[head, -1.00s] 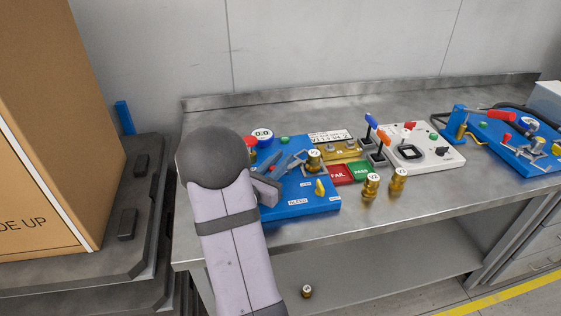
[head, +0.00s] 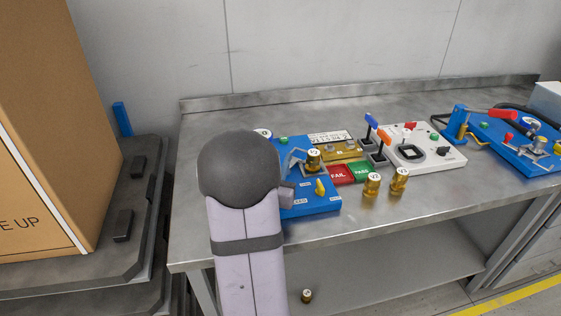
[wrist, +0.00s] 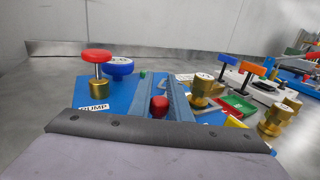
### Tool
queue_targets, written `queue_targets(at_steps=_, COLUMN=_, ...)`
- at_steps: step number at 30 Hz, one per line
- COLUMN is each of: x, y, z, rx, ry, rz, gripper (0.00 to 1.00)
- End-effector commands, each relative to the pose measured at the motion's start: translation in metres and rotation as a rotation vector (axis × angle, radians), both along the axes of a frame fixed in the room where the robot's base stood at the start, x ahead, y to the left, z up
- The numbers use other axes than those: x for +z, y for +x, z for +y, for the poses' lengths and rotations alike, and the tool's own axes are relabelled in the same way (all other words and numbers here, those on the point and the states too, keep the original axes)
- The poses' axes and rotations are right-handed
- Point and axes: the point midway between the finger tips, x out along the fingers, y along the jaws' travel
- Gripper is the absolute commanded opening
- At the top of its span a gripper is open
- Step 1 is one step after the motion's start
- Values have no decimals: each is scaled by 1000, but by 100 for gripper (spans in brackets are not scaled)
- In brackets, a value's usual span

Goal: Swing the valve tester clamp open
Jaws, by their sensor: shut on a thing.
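The blue valve tester (head: 322,204) stands at the left of the bench, partly hidden by my arm. A brass valve (head: 313,159) sits upright at its clamp; the valve also shows in the wrist view (wrist: 204,92). In the wrist view the clamp's red-tipped handle (wrist: 159,103) stands beside the blue-grey fingers of my gripper (wrist: 172,100). My gripper is shut on the handle, though the contact is partly hidden. In the head view my arm covers the gripper. A red pump knob (wrist: 97,56) and a blue gauge (wrist: 119,68) stand left of the handle.
A red FAIL pad (head: 340,174) and green PASS pad (head: 361,171) lie right of the tester. Two brass valves (head: 371,183) (head: 400,179) stand in front of them. A white panel (head: 418,147) and second blue tester (head: 528,147) are further right.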

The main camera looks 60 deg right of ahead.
Motion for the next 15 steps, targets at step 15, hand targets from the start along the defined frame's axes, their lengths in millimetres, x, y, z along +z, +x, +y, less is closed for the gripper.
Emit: queue_targets(at_steps=15, x=2, y=0, z=0, rx=-1, ry=-2, rz=-1, gripper=36)
